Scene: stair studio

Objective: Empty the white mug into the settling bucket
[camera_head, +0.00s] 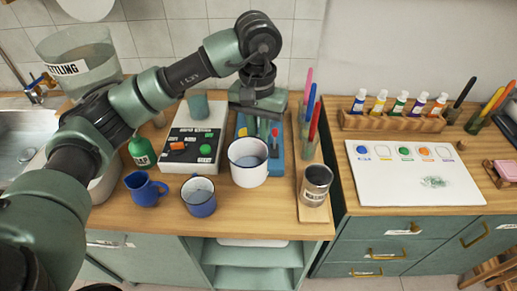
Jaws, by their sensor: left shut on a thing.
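The white mug (237,176) has a dark rim, stands upright and holds grey-blue liquid. It is at the counter's middle, in front of a blue tray. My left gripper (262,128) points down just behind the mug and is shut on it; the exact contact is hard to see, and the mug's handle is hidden. I cannot tell whether the mug is raised off the counter. The settling bucket (95,57), a translucent grey-green tub with a partly hidden "SETTLING" label, stands at the back left, partly behind my left arm. My right gripper is not in view.
A blue mug (145,190) and a blue enamel cup (199,203) stand left of the white mug. A green bottle (141,150), a panel with buttons (180,152) and a metal can (316,184) stand nearby. Brushes rise right of the gripper. The sink (22,150) is far left.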

